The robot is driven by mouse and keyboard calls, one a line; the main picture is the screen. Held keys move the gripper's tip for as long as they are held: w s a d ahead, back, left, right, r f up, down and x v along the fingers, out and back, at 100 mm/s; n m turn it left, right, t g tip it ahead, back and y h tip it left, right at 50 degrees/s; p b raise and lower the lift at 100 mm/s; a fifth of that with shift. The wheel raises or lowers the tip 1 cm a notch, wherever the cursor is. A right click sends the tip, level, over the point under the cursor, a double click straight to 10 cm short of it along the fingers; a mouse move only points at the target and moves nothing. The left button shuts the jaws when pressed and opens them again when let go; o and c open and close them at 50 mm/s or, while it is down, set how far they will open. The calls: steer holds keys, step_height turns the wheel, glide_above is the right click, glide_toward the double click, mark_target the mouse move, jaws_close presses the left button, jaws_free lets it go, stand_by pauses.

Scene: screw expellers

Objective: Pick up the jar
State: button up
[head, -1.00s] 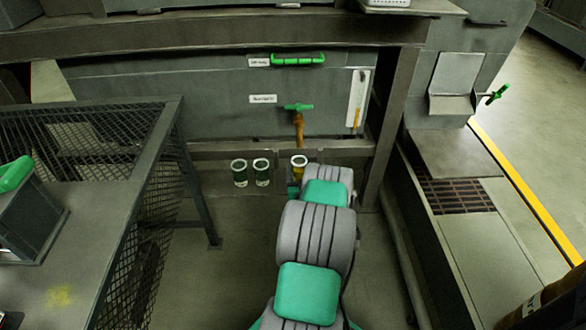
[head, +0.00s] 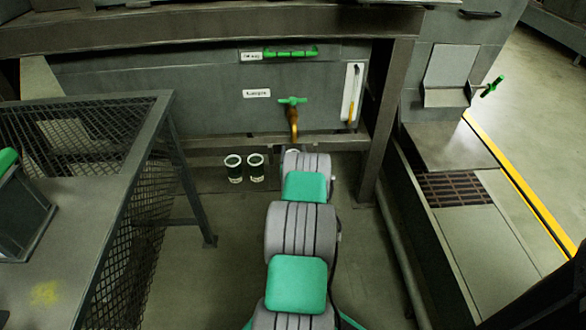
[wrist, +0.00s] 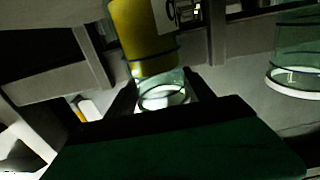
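The jar (wrist: 145,45) with yellow oil shows in the wrist view at the upper middle, its white ring-shaped end toward my gripper (wrist: 159,78). The two dark fingers stand on either side of the jar, with no clear gap between their tips and its walls. Whether they press on it I cannot tell. In the head view my arm's wrist covers this jar and my gripper, below the brass tap (head: 293,122).
A clear jar (wrist: 295,55) shows at the right of the wrist view, close to the held space. A mesh-sided metal table (head: 160,110) stands at the left. A machine beam and post (head: 384,120) rise right of the tap. Open floor lies between.

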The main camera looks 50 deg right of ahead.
jaws_close()
stand_by(0.4)
